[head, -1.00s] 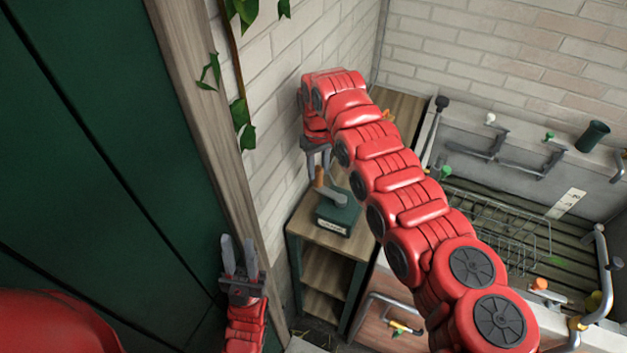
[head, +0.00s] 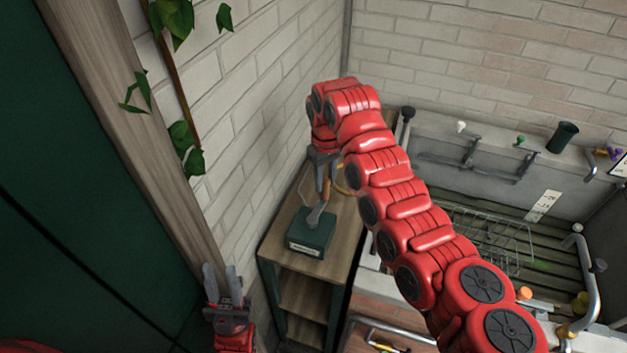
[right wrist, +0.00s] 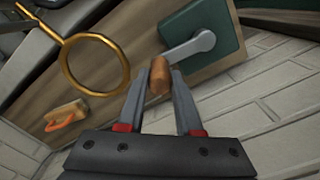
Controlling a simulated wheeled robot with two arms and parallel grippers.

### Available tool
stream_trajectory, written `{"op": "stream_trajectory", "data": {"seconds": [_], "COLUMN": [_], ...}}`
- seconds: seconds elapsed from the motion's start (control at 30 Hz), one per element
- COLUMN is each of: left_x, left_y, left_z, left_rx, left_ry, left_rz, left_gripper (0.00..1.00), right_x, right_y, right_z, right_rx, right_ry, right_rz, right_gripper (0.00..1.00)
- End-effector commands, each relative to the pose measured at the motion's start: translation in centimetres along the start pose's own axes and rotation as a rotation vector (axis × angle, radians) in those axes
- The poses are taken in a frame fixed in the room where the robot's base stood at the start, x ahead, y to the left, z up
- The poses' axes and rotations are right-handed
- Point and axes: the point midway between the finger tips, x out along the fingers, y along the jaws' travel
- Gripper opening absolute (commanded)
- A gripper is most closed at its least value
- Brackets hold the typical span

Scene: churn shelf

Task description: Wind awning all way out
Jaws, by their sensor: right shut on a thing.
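A green box (head: 311,235) with a pale label stands on top of a wooden shelf unit. A grey crank arm (head: 315,214) rises from its top and ends in an orange-brown wooden handle (head: 323,188). My right gripper (head: 323,172) is shut on that handle, above the box. In the right wrist view, the handle (right wrist: 158,76) sits between the fingertips, with the crank arm (right wrist: 190,47) running to the green box (right wrist: 228,30). My left gripper (head: 221,272) is open and empty, low at the left beside the wooden post. The awning itself is not in view.
The shelf top (head: 283,245) is clear in front of the box. A brick wall (head: 240,120) runs close on its left. A gold ring (right wrist: 127,75) lies near the handle in the right wrist view. A sink with a wire rack (head: 495,240) is at right.

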Motion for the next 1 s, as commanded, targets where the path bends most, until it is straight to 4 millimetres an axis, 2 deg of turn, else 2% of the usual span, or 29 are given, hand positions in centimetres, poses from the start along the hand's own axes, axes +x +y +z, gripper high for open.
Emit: {"op": "stream_trajectory", "data": {"seconds": [0.07, 0.33, 0.4, 0.5, 0.67, 1.0], "left_x": [0.1, 3.3, 3.1, 3.3, 3.6, 8.0], "left_y": [0.0, -0.2, -0.1, -0.2, -0.2, -0.4], "left_z": [0.0, -0.6, -0.5, -0.6, -0.6, -1.4], "left_rx": [0.0, 0.0, 0.0, 0.0, 0.0, 0.0], "left_ry": [0.0, 0.0, 0.0, 0.0, 0.0, 0.0], "left_rz": [0.0, 0.0, 0.0, 0.0, 0.0, 0.0], "left_gripper": [0.32, 0.32, 0.32, 0.32, 0.32, 0.32], "right_x": [0.1, -0.2, 0.4, 0.3, 0.1, -0.5], "right_y": [0.2, 0.3, 0.4, 0.5, 0.4, -1.5], "right_z": [0.5, 3.3, 4.2, 5.1, 5.5, 7.0], "right_rx": [0.001, 0.002, -0.001, -0.001, -0.003, -0.008], "right_ry": [-0.008, -0.01, -0.015, -0.013, -0.008, 0.0], "right_rz": [-0.003, -0.013, -0.012, -0.01, -0.009, -0.017], "right_gripper": [0.0, 0.0, 0.0, 0.0, 0.0, 0.0]}}
